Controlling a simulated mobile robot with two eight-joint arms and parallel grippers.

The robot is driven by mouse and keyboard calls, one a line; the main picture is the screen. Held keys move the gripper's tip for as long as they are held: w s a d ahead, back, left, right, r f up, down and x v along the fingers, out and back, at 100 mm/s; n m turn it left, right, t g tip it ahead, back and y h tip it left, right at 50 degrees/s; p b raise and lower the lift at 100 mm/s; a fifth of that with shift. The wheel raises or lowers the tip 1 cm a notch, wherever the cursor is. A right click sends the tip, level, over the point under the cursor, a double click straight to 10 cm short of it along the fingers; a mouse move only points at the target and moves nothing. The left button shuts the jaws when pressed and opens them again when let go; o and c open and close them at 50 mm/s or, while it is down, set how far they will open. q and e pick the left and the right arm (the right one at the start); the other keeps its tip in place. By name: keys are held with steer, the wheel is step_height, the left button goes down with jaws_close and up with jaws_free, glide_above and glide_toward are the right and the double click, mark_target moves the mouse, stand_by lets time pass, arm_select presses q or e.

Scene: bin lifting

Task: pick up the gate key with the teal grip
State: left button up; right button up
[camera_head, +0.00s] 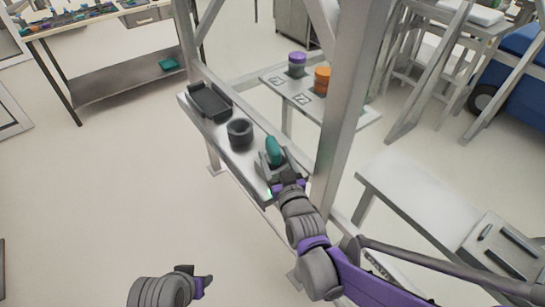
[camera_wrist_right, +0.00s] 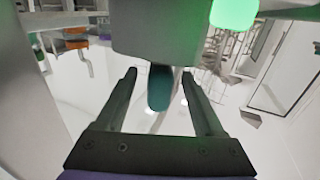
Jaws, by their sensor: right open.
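The gate key's teal grip (camera_head: 273,150) stands up at the near end of a narrow grey shelf (camera_head: 222,133) in the head view. My right gripper (camera_head: 275,163) is at the grip, with its fingers open. In the right wrist view the teal grip (camera_wrist_right: 160,90) lies between the two fingers of my right gripper (camera_wrist_right: 159,73), with a visible gap on each side. The rest of the key is hidden. My left gripper (camera_head: 194,281) is low in the head view, away from the shelf, and its jaws are not clear.
A dark cup (camera_head: 239,132) and a black tray (camera_head: 209,102) sit further along the shelf. A grey upright post (camera_head: 347,100) rises close right of my right gripper. Purple (camera_head: 297,58) and orange (camera_head: 321,80) pieces stand on a side table beyond. Floor left is clear.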

mark_target(270, 142)
steer(key=x, duration=0.5)
steer(key=shift+w+r, duration=0.15)
steer(key=shift+c, duration=0.2)
jaws_close()
